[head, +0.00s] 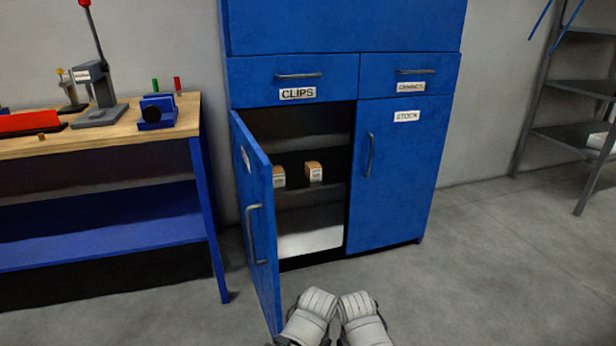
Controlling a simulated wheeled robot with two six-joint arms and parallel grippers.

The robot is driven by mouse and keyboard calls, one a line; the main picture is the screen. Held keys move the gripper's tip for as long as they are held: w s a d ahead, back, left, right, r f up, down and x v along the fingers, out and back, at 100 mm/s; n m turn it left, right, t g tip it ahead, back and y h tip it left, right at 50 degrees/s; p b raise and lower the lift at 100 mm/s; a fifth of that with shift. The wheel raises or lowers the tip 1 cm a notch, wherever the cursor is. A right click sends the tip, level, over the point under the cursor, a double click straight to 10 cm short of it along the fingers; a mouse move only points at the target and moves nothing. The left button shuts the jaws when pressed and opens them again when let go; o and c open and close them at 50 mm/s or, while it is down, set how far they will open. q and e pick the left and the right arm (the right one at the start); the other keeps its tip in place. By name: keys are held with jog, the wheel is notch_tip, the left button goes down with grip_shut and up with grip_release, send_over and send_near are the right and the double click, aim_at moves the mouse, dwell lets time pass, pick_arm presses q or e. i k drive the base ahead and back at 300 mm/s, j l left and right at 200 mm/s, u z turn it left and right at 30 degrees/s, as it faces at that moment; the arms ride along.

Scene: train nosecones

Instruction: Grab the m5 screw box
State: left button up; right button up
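Two small cardboard-brown boxes with white labels stand on a shelf inside the blue cabinet (403,190), behind its open left door (258,225). The left box (279,177) is partly covered by the door's edge. The right box (314,172) shows fully. The label print is too small to read, so I cannot tell which one is the m5 screw box. Two pale grey parts of my arms show at the bottom centre, in front of the cabinet and well short of the boxes.
The open door sticks out toward me, left of the opening. The right door, labelled STOCK, is shut. A workbench (150,120) with a press (97,85) stands at the left. A metal rack (565,133) stands at the right. The floor (470,270) at the right is clear.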

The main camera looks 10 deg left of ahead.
aim_at(278, 172)
jog(key=z, duration=0.45)
jog(key=i+z, duration=0.1)
jog(key=z, duration=0.35)
jog(key=i+z, duration=0.1)
jog(key=z, duration=0.8)
jog(key=i+z, duration=0.1)
jog(key=z, duration=0.4)
jog(key=j+z, duration=0.1)
jog(key=z, duration=0.35)
jog(key=j+z, duration=0.1)
jog(key=z, duration=0.35)
jog(key=i+j+z, duration=0.1)
jog(key=j+z, duration=0.2)
jog(key=j, duration=0.15)
jog(key=j+z, duration=0.3)
jog(key=j, duration=0.55)
jog(key=j+u, duration=0.15)
jog(key=j, duration=0.35)
jog(key=u, duration=0.5)
jog(key=i+j+u, duration=0.1)
jog(key=u, duration=0.9)
jog(key=i+u, duration=0.15)
jog(key=u, duration=0.85)
jog(key=i+u, duration=0.1)
jog(key=u, duration=0.4)
jog(key=l+u, duration=0.1)
jog(key=u, duration=0.4)
jog(key=i+l+u, duration=0.1)
jog(key=u, duration=0.4)
